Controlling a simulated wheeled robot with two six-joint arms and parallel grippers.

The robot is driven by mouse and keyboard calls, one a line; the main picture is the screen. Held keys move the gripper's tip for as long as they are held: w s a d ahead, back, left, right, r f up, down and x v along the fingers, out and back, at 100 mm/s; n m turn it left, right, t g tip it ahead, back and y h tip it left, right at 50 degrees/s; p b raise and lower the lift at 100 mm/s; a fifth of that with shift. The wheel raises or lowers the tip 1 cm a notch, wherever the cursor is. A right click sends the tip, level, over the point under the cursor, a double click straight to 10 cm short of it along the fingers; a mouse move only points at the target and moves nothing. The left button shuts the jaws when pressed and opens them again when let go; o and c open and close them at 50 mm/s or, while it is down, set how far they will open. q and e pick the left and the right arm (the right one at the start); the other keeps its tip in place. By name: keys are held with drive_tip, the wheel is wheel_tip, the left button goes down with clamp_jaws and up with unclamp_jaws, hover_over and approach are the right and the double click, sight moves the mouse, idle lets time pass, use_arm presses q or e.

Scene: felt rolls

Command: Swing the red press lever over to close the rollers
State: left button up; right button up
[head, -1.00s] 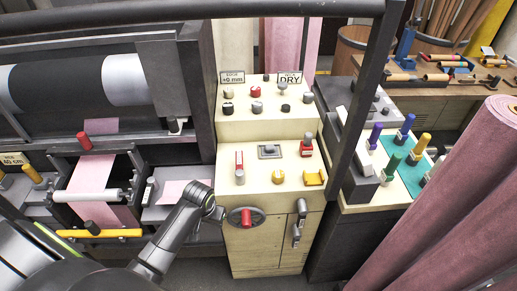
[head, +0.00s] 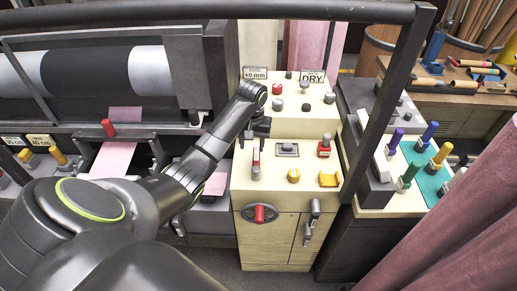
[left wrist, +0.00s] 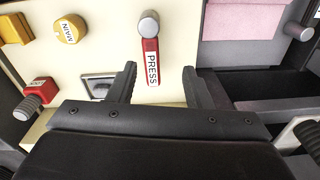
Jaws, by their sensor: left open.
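The red press lever (head: 255,163) stands on the cream control console (head: 243,195), on the left of its lower panel. In the left wrist view the lever (left wrist: 151,62) is a red bar labelled PRESS with a grey knob at one end. My left gripper (head: 255,136) is above the console, just behind the lever. In the left wrist view its open fingers (left wrist: 160,84) stand on either side of the lever's labelled end, with visible gaps and no clear contact. The rollers (head: 100,75) are at the left, a dark drum with pale ends. My right gripper is not in view.
Beside the lever are a grey switch plate (head: 287,149), a yellow MAIN knob (head: 293,176) and a red switch (head: 324,148). A red-handled wheel (head: 260,214) is on the console front. A dark frame post (head: 395,90) rises at the right. Pink felt rolls (head: 450,230) stand at right.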

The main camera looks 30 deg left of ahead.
use_arm(q)
drive_tip(key=n, duration=0.2)
approach(257, 152)
drive_tip(key=shift+h, duration=0.3)
drive_tip(key=f, duration=0.2)
drive_tip(key=f+p, duration=0.1)
drive_tip(key=f, duration=0.2)
drive_tip(key=f+p, duration=0.1)
drive_tip(key=f, duration=0.1)
drive_tip(key=shift+a+f, duration=0.15)
drive_tip(key=shift+a, duration=0.1)
drive_tip(key=shift+f, duration=0.65)
drive_tip(key=shift+m, duration=0.3)
clamp_jaws()
